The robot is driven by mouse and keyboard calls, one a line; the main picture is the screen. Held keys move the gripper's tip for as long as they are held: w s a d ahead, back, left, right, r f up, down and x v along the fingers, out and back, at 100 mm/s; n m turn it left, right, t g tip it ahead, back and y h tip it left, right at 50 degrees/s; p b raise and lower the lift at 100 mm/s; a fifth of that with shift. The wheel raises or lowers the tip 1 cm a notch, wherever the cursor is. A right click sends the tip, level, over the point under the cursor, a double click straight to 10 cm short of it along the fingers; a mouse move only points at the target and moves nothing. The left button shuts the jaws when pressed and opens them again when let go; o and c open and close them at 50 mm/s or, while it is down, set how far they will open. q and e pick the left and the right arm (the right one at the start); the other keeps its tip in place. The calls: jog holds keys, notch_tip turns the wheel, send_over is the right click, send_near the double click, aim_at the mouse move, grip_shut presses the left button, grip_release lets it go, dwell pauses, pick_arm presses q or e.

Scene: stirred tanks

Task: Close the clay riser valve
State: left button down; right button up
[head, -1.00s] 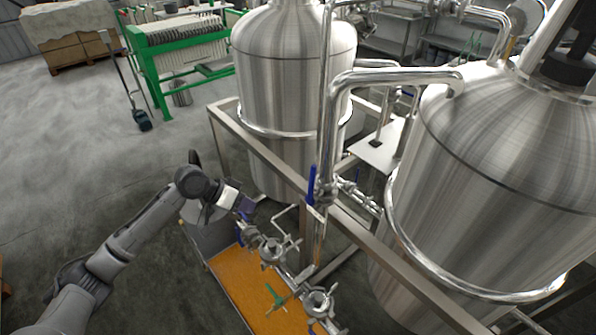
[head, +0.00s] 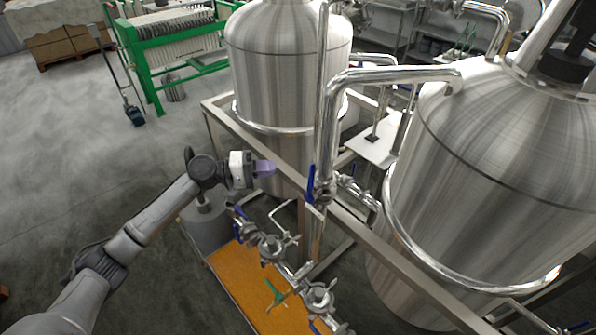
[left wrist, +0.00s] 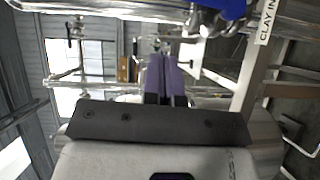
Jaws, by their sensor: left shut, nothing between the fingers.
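A blue valve handle (head: 311,183) sits on the shiny vertical riser pipe (head: 327,130) between the two steel tanks. It stands upright, roughly along the pipe. In the left wrist view a blue handle (left wrist: 232,8) shows at the top edge, beside a white label reading "CLAY IN" (left wrist: 265,24). My left gripper (head: 270,168) is to the left of the riser handle, apart from it, and points right. Its purple fingers are together and empty in the left wrist view (left wrist: 164,75). My right gripper is in neither view.
A steel frame rail (head: 380,238) runs diagonally in front of the tanks (head: 280,70). Below my left gripper are a pipe manifold (head: 271,247) with blue-handled valves and a green handle (head: 275,293), over an orange tray (head: 238,272). Open floor lies left.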

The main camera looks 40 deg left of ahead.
aim_at(311, 182)
pick_arm(q)
jog(key=w+d+p, duration=0.3)
jog(key=w+d, duration=0.1)
jog(key=d, duration=0.3)
jog(key=shift+f, duration=0.25)
jog(key=shift+d, duration=0.15)
